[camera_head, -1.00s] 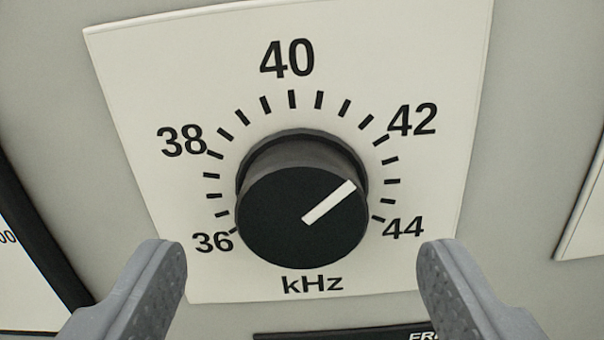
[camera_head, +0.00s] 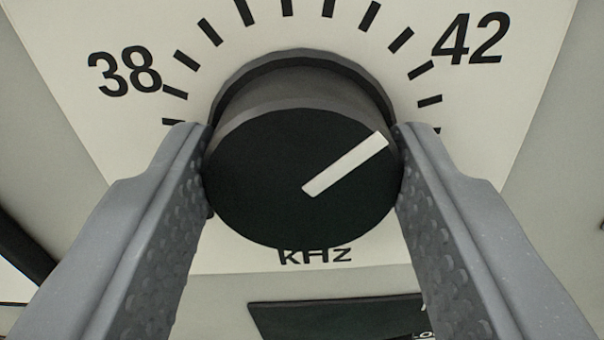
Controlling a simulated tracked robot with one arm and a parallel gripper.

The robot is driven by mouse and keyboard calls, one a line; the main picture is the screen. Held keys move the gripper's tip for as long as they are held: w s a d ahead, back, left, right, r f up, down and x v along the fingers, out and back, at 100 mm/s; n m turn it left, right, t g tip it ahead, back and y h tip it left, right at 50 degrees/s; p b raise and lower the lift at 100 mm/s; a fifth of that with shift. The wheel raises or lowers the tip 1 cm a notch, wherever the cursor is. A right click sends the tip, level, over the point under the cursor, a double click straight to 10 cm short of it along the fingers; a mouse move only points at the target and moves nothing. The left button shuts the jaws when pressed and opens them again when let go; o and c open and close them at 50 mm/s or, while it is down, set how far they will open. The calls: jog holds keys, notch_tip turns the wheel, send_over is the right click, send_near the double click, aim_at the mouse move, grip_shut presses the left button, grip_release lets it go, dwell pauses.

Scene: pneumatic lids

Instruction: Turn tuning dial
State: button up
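The tuning dial (camera_head: 290,165) is a round black knob with a grey side and a white pointer line. It fills the middle of the view, and its pointer slants up and to the right, toward the side of the 42 mark. My gripper (camera_head: 303,140) has one grey, dimpled finger on each side of the dial. Both fingertips appear to press against its left and right sides. The 36 and 44 marks are hidden behind the fingers, and the 40 is out of view.
The white scale plate (camera_head: 505,95) with black ticks, 38, 42 and kHz surrounds the dial. A dark label (camera_head: 330,318) lies below it on the grey panel. Part of a dark-edged gauge shows at the left edge.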

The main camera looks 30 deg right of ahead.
jog(key=shift+f+m+b, duration=0.2)
jog(key=shift+m+b, duration=0.7)
jog(key=shift+b, duration=0.2)
jog(key=shift+r+m, duration=0.1)
jog(key=shift+m, duration=1.1)
jog(key=o, duration=1)
jog(key=shift+s, duration=0.15)
jog(key=b+v, duration=0.2)
jog(key=v, duration=1.1)
jog(key=shift+s+a+b, duration=0.15)
jog(key=shift+a+b, duration=0.1)
jog(key=shift+b, duration=0.1)
